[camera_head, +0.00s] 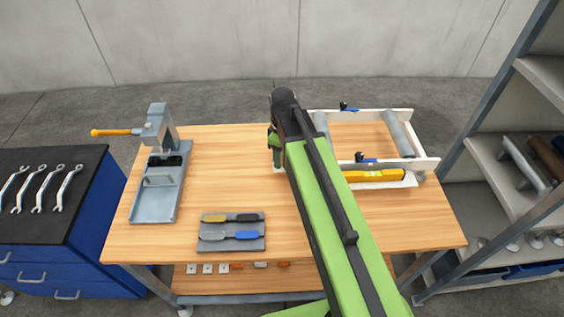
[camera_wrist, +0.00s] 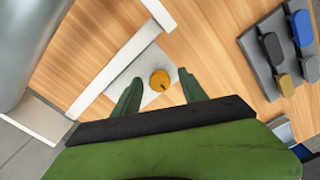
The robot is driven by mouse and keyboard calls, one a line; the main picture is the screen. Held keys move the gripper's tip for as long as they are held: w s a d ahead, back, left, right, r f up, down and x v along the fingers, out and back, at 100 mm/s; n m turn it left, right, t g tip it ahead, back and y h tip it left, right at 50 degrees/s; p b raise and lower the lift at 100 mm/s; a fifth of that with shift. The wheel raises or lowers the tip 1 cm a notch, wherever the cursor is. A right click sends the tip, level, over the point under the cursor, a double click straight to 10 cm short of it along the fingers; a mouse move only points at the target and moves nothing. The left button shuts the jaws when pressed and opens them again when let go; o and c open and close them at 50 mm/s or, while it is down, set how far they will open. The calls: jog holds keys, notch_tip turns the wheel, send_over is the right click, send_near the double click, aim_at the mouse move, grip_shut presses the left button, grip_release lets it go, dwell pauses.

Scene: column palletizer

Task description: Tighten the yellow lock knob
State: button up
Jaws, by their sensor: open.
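The yellow lock knob (camera_wrist: 160,80) shows in the wrist view as a small round knob with a dark mark, on a pale plate (camera_wrist: 125,78) beside a white rail. My gripper (camera_wrist: 160,77) is open, its two green fingers reaching either side of the knob in the picture. No contact is visible, and the height gap cannot be told. In the head view my gripper (camera_head: 275,150) points down at the left end of the white roller frame (camera_head: 425,163). The knob is hidden there behind my arm.
The frame carries grey rollers (camera_head: 398,132), blue-handled parts (camera_head: 348,107) and a yellow bar (camera_head: 375,176). A grey tray (camera_head: 232,244) with several handled pieces lies in front. A grey clamp fixture (camera_head: 158,190) stands left. Bare wood (camera_head: 215,165) lies between.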

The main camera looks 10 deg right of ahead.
grip_shut()
dwell(0.3)
jog(key=shift+m, duration=0.3)
jog(key=m, duration=0.3)
jog(key=shift+m, duration=0.4)
jog(key=m, duration=0.3)
jog(key=shift+s+a+m, duration=0.1)
jog(key=shift+m, duration=0.2)
jog(key=m, duration=0.8)
jog(key=shift+m, duration=0.3)
jog(key=shift+a, duration=0.1)
